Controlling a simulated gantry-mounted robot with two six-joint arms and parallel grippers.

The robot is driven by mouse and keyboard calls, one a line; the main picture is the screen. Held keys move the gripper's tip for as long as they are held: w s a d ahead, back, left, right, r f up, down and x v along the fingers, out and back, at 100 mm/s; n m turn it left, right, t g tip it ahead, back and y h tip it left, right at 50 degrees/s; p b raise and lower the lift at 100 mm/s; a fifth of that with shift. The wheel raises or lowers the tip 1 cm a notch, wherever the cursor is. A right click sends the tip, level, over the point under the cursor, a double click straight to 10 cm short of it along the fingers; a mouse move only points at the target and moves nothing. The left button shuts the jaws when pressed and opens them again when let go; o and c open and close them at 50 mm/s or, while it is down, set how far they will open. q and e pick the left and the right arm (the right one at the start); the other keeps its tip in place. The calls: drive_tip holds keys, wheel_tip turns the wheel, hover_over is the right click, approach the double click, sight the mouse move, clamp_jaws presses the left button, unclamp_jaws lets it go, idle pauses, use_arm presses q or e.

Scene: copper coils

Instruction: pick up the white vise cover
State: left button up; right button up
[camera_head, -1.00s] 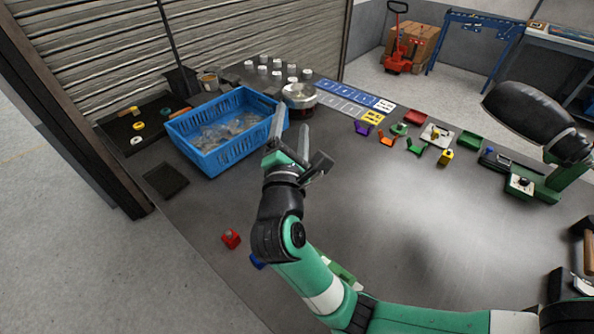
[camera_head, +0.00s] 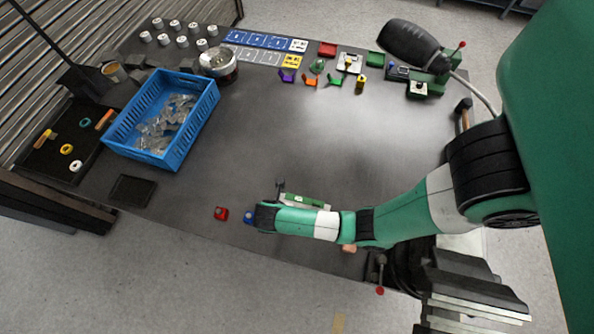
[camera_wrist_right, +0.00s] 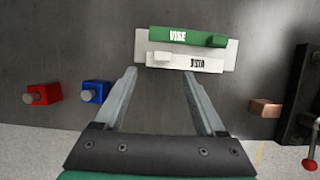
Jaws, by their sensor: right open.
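The white vise cover (camera_wrist_right: 185,62), a white bar with dark lettering, lies beside the green bar marked VISE (camera_wrist_right: 180,36) at the top of the right wrist view. Both sit on a pale plate (camera_wrist_right: 141,42). My right gripper (camera_wrist_right: 159,75) is open and empty, its fingertips just short of the white cover. In the head view my right arm partly hides the vise (camera_head: 305,200), and my right fingers cannot be made out there. My left gripper is in neither view.
A red block (camera_wrist_right: 42,95) and a blue block (camera_wrist_right: 95,92) lie left of my right gripper; a copper-coloured block (camera_wrist_right: 265,108) lies right. A blue crate (camera_head: 190,125) with metal parts stands at the left of the table. The table's middle is clear.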

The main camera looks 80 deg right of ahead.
drive_tip(key=b+x, duration=0.1)
drive_tip(key=x, duration=0.6)
drive_tip(key=shift+s+d+b, duration=0.1)
drive_tip(key=shift+s+b, duration=0.05)
drive_tip(key=shift+b, duration=0.25)
drive_tip(key=shift+r, duration=0.1)
clamp_jaws()
